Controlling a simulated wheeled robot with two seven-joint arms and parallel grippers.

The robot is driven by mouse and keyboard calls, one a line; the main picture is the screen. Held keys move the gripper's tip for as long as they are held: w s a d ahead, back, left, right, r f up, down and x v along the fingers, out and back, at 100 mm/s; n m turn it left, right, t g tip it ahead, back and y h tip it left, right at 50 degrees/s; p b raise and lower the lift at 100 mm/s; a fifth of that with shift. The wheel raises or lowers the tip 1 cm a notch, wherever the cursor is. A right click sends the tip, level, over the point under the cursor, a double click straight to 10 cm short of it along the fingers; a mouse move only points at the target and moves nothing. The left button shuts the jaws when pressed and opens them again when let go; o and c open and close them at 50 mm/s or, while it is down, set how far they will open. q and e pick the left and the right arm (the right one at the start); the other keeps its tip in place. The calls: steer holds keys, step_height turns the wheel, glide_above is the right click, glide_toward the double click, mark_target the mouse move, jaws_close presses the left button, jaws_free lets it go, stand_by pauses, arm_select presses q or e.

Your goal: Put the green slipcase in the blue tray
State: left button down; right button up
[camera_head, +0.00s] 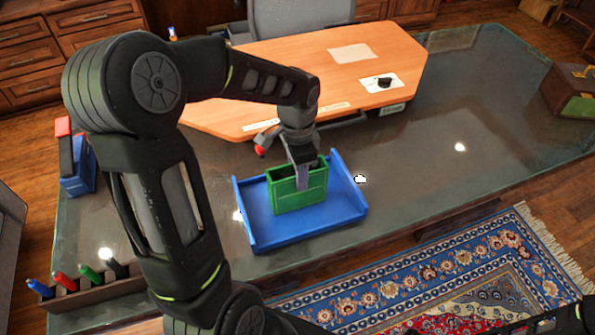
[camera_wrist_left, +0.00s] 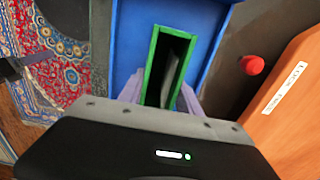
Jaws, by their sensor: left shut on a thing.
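The green slipcase (camera_head: 312,191) is upright inside the walls of the blue tray (camera_head: 335,216), toward its back left part. Its open top faces up, and its dark hollow inside shows in the left wrist view (camera_wrist_left: 150,72). My left gripper (camera_head: 302,178) comes down from above and is shut on the slipcase, with its pale fingers at the slipcase's wall. The slipcase's bottom looks to be at or very near the tray floor; I cannot tell if it touches. Part of what seems my right gripper shows at the left edge of the left wrist view, over the rug; its jaws are unclear.
An orange wood desktop (camera_head: 300,75) lies behind the tray, with a red knob (camera_wrist_left: 252,64) near its edge. A blue box with a red top (camera_head: 76,170) stands at left. A pen rack (camera_head: 95,292) is at front left. The grey tabletop (camera_head: 450,150) at right is clear.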

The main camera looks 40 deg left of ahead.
arm_select(q)
steer(key=c, duration=0.8)
jaws_free()
steer(key=shift+c, duration=0.2)
step_height(320, 180, up, 12)
steer(key=shift+r, duration=0.2)
